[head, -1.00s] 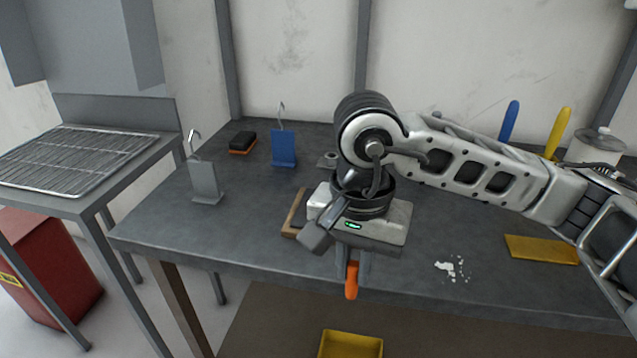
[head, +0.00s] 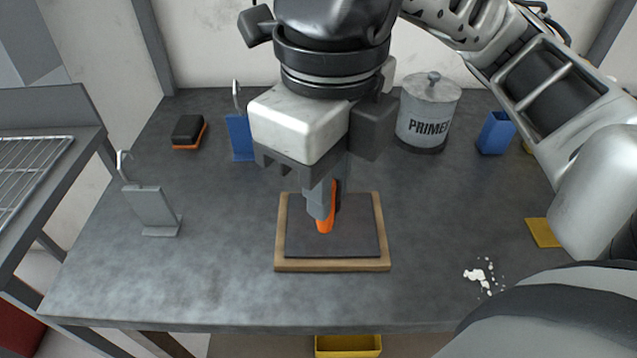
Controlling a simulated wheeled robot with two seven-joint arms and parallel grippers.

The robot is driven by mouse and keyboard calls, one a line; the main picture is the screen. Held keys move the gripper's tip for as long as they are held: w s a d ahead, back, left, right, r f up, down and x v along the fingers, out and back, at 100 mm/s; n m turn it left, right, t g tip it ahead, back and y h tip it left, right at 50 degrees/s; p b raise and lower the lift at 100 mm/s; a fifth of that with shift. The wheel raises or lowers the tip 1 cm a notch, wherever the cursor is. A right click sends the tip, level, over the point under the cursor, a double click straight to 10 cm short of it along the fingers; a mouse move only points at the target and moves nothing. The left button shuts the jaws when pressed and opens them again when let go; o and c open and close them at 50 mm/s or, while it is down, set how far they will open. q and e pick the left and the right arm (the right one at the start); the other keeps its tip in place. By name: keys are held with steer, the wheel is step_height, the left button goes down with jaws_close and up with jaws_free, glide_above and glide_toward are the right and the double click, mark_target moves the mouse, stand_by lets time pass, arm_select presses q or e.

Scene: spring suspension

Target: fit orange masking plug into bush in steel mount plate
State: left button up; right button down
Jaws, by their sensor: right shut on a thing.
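The orange masking plug (head: 325,226) is between the fingers of my right gripper (head: 328,200). The gripper is shut on it and points down, with the plug above a dark pad on a wooden board. The fingers hide the plug's upper part. My left gripper is not in view.
The wood-edged board (head: 283,264) lies mid-table. A grey hooked plate (head: 152,208) stands left. A blue hooked plate (head: 238,138), black-orange block (head: 188,131), primer can (head: 427,118) and blue holder (head: 495,133) stand behind. White crumbs (head: 480,274) and a yellow cloth (head: 543,232) lie right.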

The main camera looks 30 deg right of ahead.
steer(key=w+d+f, duration=0.2)
steer(key=w+f, duration=0.1)
steer(key=f, duration=0.1)
steer(key=w+d+f, duration=0.3)
steer(key=w+f, duration=0.1)
steer(key=w+d+f, duration=0.3)
steer(key=f, duration=0.1)
steer(key=shift+w+d+f, duration=0.2)
steer(key=shift+w, duration=0.2)
steer(key=shift+f, duration=0.25)
steer(key=shift+f+b, duration=0.2)
steer(key=shift+b, duration=0.2)
steer(key=c, duration=1.4)
jaws_free()
steer(key=shift+r, duration=0.1)
